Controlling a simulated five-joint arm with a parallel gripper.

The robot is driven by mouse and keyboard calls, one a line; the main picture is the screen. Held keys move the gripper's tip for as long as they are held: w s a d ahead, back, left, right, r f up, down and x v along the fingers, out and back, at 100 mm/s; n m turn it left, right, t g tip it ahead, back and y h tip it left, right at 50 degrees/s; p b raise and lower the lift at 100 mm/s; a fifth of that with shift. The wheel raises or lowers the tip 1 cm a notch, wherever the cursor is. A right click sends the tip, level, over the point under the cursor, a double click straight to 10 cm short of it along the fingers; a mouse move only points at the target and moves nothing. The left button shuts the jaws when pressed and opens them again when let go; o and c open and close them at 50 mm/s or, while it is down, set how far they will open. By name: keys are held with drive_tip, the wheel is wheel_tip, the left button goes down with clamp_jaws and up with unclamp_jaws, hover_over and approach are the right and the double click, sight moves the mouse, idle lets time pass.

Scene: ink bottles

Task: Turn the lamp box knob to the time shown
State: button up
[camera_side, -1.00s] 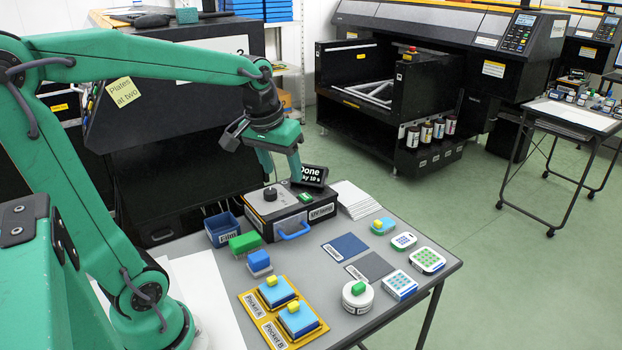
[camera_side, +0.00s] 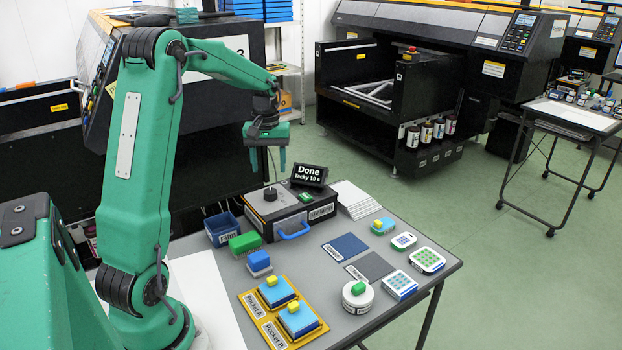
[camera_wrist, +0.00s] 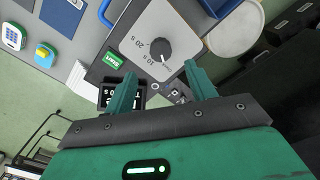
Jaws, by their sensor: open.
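The lamp box (camera_side: 290,222) is a dark box with a grey top, a blue front handle and a green button or label (camera_side: 307,197). Its dark round knob (camera_side: 270,194) stands on top; in the wrist view the knob (camera_wrist: 160,48) sits on a pale plate marked 10 s and 20 s. A small black display (camera_side: 309,174) behind the box reads "Done" and "Tacky 10 s". My gripper (camera_side: 268,170) is open and empty, pointing down above the back of the box, apart from the knob.
A blue bin (camera_side: 223,230) and a green block (camera_side: 245,242) stand left of the box. A white stack (camera_side: 356,200) lies to its right. A yellow tray (camera_side: 262,322) with two blue-topped blocks is at the front. Pads (camera_side: 345,246) and a round white pot (camera_side: 357,298) are further right.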

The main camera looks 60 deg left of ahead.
sight(270, 190)
drive_tip(key=shift+a+f, duration=0.1)
drive_tip(key=shift+f, duration=0.15)
drive_tip(key=shift+f, duration=3.75)
drive_tip(key=c, duration=1)
